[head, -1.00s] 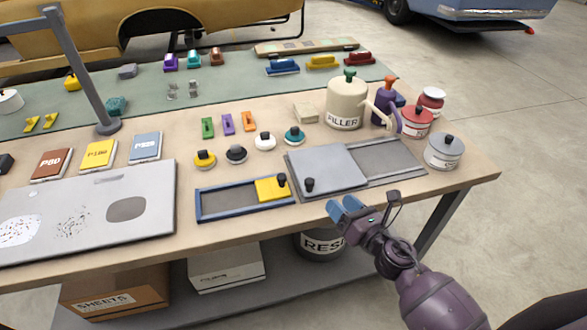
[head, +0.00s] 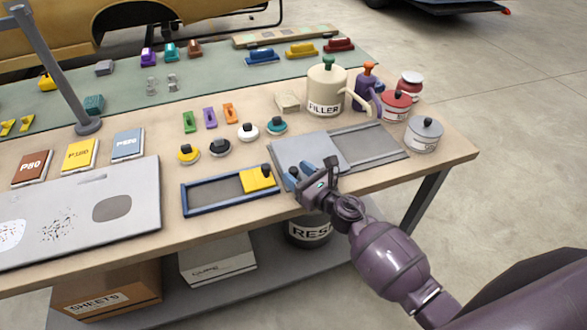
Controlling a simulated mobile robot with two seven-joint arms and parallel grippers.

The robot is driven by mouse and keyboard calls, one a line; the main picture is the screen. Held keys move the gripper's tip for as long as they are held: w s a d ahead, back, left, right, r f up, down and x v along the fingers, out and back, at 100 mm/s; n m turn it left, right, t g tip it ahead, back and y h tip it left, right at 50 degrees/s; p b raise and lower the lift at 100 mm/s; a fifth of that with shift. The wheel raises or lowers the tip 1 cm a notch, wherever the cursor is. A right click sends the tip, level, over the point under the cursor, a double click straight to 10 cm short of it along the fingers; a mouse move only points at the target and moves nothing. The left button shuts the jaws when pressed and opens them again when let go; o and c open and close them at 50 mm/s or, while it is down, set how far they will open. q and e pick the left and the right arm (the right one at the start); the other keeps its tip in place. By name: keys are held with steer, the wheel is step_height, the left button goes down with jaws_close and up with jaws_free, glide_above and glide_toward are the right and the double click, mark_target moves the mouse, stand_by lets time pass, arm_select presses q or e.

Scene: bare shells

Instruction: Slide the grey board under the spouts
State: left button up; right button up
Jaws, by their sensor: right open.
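The grey board (head: 305,150) is a flat light-grey plate lying on the left part of a darker grey track (head: 385,143) on the bench. Its black knob, at the near left corner, is hidden by my right gripper now. The spouts belong to the cream FILLER pot (head: 325,90) and the purple pot (head: 367,80); they point toward the bare right part of the track. My right gripper (head: 299,177) is open at the board's near left corner, its blue fingertips around where the knob stands. Contact cannot be told. My left gripper is out of view.
A blue-framed tray (head: 222,192) with a yellow slider (head: 258,180) lies just left of the board. A red tin (head: 396,106) and a grey tin (head: 424,134) stand right of the spouts. The bare right track is clear.

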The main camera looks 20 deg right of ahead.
steer(key=shift+x, duration=0.95)
jaws_close()
